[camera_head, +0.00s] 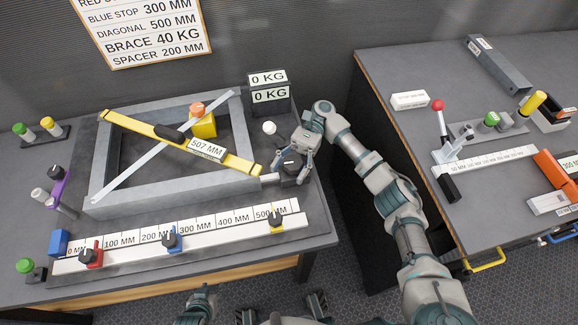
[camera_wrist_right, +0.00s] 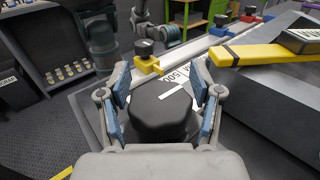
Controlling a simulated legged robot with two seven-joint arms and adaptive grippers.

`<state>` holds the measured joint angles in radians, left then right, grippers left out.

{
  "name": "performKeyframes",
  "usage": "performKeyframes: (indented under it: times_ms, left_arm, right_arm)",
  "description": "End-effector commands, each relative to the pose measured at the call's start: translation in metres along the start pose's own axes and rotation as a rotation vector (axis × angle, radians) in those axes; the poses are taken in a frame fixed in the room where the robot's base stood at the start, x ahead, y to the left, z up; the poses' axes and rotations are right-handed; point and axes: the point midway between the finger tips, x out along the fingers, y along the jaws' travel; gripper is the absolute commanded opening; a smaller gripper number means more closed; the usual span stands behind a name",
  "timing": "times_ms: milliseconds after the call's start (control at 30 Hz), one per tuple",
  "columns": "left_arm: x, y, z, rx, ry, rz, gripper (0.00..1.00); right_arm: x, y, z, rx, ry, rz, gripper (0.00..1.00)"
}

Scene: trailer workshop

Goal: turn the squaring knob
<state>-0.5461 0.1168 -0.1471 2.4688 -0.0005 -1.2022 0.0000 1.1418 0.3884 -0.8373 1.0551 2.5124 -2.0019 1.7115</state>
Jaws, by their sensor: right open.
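The squaring knob (camera_head: 291,170) is a dark, faceted knob with a white mark on top, at the right end of the grey frame (camera_head: 180,192). My right gripper (camera_head: 294,150) is over it in the head view. In the right wrist view the knob (camera_wrist_right: 162,108) sits between the spread fingers of my right gripper (camera_wrist_right: 163,100); the fingers are open on both sides, and I cannot tell whether they touch it. A yellow diagonal gauge (camera_head: 120,122) across the frame reads 507 MM. My left gripper (camera_head: 199,300) is at the bottom edge, away from the frame; its finger state is unclear.
A white ruler (camera_head: 190,235) with red, blue and yellow stops lies in front of the frame. A 0 KG display (camera_head: 268,85) and a white ball-shaped knob (camera_head: 269,127) stand behind the squaring knob. A second bench (camera_head: 400,70) with tools is at right. A sign lists DIAGONAL 500 MM.

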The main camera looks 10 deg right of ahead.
Motion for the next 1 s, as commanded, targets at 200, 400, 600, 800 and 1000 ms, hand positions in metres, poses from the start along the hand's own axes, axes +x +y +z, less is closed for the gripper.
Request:
performKeyframes:
  times_ms: [200, 400, 600, 800, 1000]
  left_arm:
    - [-0.001, 0.0, 0.001, 0.0, 0.001, 0.0, 0.4]
    - [-0.001, 0.0, 0.001, 0.0, 0.001, 0.0, 0.4]
    - [-0.001, 0.0, 0.001, 0.001, 0.0, 0.0, 0.4]
    - [-0.001, 0.0, 0.001, 0.001, 0.0, 0.0, 0.4]
    - [-0.001, 0.0, 0.001, 0.001, -0.001, 0.0, 0.4]
  right_arm:
    - [-0.001, 0.0, 0.028, -0.005, 0.001, 0.002, 0.65]
    - [-0.002, 0.0, 0.069, -0.006, 0.001, 0.001, 0.65]
    - [-0.002, -0.001, 0.094, -0.003, -0.001, -0.001, 0.65]
    - [-0.002, -0.001, 0.099, -0.001, -0.002, -0.001, 0.65]
    - [-0.002, -0.001, 0.1, -0.008, 0.003, -0.001, 0.78]
